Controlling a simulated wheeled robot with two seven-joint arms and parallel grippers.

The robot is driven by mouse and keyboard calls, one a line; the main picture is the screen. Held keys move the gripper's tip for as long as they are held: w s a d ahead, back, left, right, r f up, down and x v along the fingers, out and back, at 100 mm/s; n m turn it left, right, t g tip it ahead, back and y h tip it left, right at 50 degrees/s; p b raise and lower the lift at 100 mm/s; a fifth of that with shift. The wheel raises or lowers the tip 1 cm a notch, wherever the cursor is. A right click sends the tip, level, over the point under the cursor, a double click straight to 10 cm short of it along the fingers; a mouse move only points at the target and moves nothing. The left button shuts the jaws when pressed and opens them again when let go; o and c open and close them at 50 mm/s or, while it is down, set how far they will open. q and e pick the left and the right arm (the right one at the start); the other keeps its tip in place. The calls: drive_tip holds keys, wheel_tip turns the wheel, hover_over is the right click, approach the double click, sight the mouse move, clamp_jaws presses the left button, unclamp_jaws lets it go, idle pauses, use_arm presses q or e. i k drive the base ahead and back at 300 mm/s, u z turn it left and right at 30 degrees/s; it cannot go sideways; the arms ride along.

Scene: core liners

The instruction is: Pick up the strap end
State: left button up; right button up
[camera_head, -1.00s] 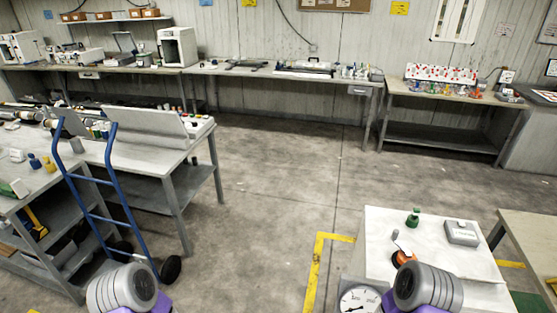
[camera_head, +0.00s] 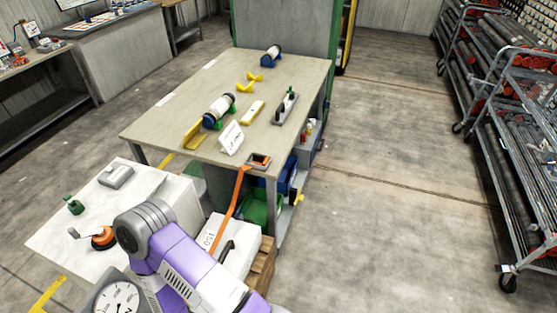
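An orange strap (camera_head: 236,203) hangs from a dark-framed buckle-like piece (camera_head: 259,161) at the near edge of the grey-beige table (camera_head: 290,90). It slopes down to the left toward a white box (camera_head: 228,245) marked 150. Its lower end is hidden behind my purple arm or too small to make out. A small orange round item with a handle (camera_head: 103,238) sits on the white-topped bench at the left; I cannot tell whether it belongs to the strap. Neither of my grippers is in view; only a grey and purple part of my arm shows at the bottom.
A pipe rack on wheels (camera_head: 508,150) stands at the right. The floor between (camera_head: 390,200) is clear.

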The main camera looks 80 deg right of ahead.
sight(256, 158)
drive_tip(key=z, duration=4.05)
drive_tip(key=i, duration=1.7)
drive_tip(key=u, duration=3.2)
